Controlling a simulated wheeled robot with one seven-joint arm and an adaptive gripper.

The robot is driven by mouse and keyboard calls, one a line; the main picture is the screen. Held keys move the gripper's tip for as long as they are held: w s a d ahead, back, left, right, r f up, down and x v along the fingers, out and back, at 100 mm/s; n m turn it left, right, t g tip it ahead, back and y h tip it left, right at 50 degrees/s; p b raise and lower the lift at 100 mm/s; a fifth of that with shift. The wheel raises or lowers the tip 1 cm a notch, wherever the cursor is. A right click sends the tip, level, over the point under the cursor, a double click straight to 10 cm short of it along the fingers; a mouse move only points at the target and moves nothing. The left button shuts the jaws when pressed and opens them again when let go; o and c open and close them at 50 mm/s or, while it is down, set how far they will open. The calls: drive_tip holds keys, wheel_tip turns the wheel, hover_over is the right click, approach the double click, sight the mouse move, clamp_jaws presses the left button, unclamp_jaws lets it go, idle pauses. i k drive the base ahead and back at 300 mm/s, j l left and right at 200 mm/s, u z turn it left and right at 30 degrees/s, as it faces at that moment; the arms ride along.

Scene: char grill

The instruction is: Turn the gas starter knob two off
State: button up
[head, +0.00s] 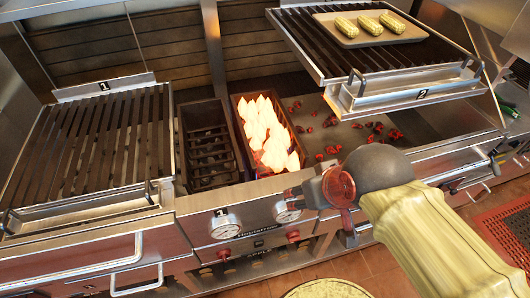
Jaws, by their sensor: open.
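The steel front panel (255,226) has two round white dials, a left dial (225,228) beside a plate marked 1 and a right dial (288,211). Below them are two small red knobs, a left one (223,254) and a right one (292,236). I cannot read which knob is number two or how either is turned. My gripper (303,195) is open at the end of my arm, near the right dial and above the right red knob. It appears small and partly hidden by my wrist, so I cannot tell whether it touches anything. Its jaws show nothing held.
Flames burn in a metal firebox (245,140) behind the panel. An empty-looking grated box (205,145) stands beside it. Grill 1 (95,150) is at left. Raised grill 2 (330,55) carries a tray (345,40) of corn. Red embers (330,150) lie right of the fire.

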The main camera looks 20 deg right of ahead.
sight(294, 236)
drive_tip(key=j+z, duration=0.3)
drive_tip(key=z, duration=0.15)
drive_tip(key=k+j+z, duration=0.1)
drive_tip(key=j+z, duration=0.2)
drive_tip(key=z, duration=0.15)
drive_tip(key=k+j+z, duration=0.15)
drive_tip(key=j, duration=0.4)
drive_tip(key=k+j+z, duration=0.15)
drive_tip(key=k+j, duration=0.2)
drive_tip(key=j, duration=0.2)
drive_tip(key=k+j+z, duration=0.15)
drive_tip(key=k+j, duration=0.15)
drive_tip(key=j, duration=0.15)
drive_tip(key=k+j+z, duration=0.15)
drive_tip(key=k+j, duration=0.15)
drive_tip(key=j, duration=0.2)
drive_tip(key=k+j, duration=0.4)
drive_tip(key=j, duration=0.15)
drive_tip(key=k+j, duration=0.4)
drive_tip(key=j, duration=0.15)
